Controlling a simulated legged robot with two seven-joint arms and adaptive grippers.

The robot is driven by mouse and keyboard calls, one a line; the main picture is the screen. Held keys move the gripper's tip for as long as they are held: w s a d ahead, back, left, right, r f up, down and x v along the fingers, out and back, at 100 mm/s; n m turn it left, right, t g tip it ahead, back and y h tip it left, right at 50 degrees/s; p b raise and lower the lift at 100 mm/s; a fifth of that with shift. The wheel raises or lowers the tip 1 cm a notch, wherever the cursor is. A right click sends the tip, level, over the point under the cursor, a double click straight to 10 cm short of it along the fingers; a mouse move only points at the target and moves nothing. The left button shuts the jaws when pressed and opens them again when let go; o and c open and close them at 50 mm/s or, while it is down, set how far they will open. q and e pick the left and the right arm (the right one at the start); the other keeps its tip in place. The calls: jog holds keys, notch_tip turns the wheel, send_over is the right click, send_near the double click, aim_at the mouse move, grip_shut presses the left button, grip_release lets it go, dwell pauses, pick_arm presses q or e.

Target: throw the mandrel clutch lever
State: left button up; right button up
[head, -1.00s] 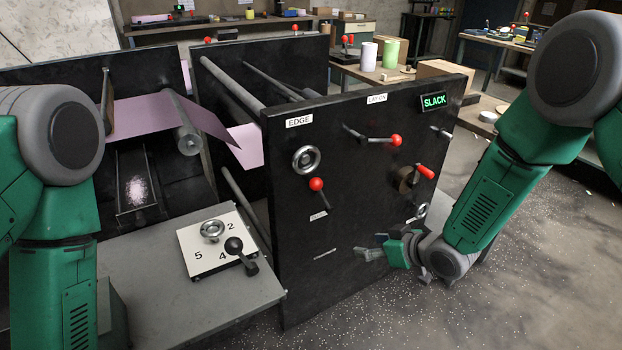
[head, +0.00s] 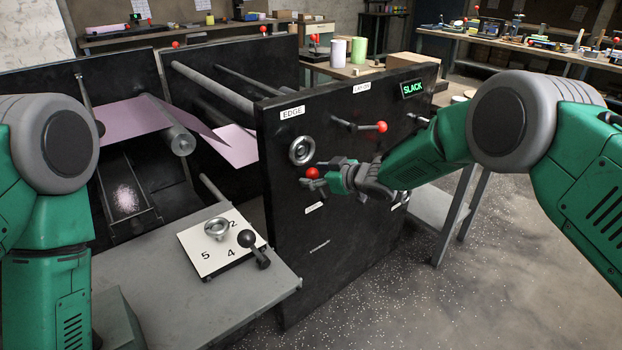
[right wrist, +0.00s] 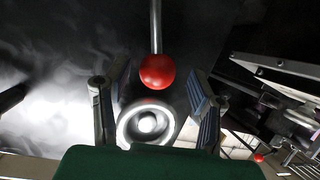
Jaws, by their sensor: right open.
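A lever with a red ball knob (head: 312,172) sits on the black machine panel (head: 300,270), below the EDGE handwheel (head: 302,150). Which lever the mandrel clutch is I cannot read. My right gripper (head: 309,178) is open at this red knob. In the right wrist view the knob (right wrist: 157,72) shows between the two spread fingers (right wrist: 155,88), with its metal rod running up and a bright ring-shaped wheel (right wrist: 147,122) behind. Whether the fingers touch it I cannot tell. My left arm shows at the left, but its gripper is out of view.
A grey table (head: 165,315) holds a numbered white plate with a black-knobbed lever (head: 250,242). Pink web (head: 130,115) runs over rollers. Floor at right is open.

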jog(key=shift+w+a+f, duration=0.3)
jog(key=shift+w+a, duration=0.05)
jog(key=shift+a, duration=0.05)
jog(key=shift+w+f, duration=0.1)
jog(key=shift+w, duration=0.2)
jog(key=shift+d, duration=0.2)
